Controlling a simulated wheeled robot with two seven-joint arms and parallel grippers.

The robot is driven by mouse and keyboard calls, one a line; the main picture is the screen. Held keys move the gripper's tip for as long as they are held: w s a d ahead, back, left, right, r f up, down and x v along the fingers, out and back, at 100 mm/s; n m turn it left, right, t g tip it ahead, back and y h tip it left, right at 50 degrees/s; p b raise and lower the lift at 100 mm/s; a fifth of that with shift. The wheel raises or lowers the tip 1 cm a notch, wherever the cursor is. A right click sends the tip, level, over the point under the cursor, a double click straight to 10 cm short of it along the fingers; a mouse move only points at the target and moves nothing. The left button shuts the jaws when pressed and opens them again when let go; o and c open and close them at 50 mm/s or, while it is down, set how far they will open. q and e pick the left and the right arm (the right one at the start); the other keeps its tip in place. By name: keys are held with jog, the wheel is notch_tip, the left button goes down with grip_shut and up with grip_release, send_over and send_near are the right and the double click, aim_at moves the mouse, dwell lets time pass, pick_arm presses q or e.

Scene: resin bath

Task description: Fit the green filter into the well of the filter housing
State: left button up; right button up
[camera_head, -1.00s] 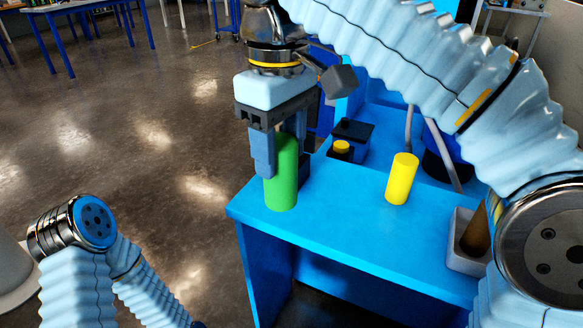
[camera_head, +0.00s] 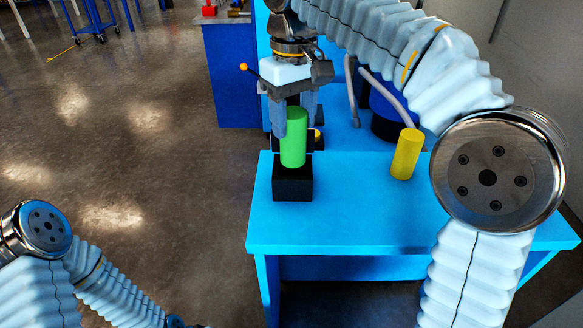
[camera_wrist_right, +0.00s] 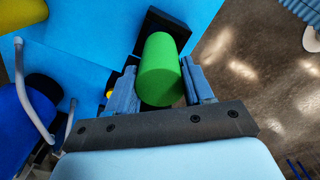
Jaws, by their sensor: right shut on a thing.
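The green filter (camera_head: 293,140) is an upright green cylinder, held between the two fingers of my right gripper (camera_head: 294,122). The black filter housing (camera_head: 292,187) stands near the left edge of the blue table. In the head view the filter's lower end lines up with the housing's top. I cannot tell whether it is above the well or inside it. In the right wrist view the fingers flank the green filter (camera_wrist_right: 160,70), and part of the black housing (camera_wrist_right: 168,22) shows past its far end. The well is hidden. My left gripper is out of view.
A yellow cylinder (camera_head: 407,155) stands on the blue table (camera_head: 350,215), right of the housing. A small yellow knob (camera_head: 318,136) shows behind my right gripper. A grey hose (camera_head: 385,95) lies further back. The table's front middle is clear.

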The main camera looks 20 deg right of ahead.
aim_at(293, 151)
notch_tip(293, 151, down, 7)
jog(key=shift+a+f+b, duration=0.1)
jog(key=shift+b, duration=0.55)
jog(key=shift+f, duration=0.1)
jog(key=o, duration=1.1)
notch_tip(293, 151, up, 12)
jog(key=shift+f+p, duration=0.15)
jog(key=shift+p, duration=0.9)
jog(key=shift+r, duration=0.3)
jog(key=shift+s, duration=0.1)
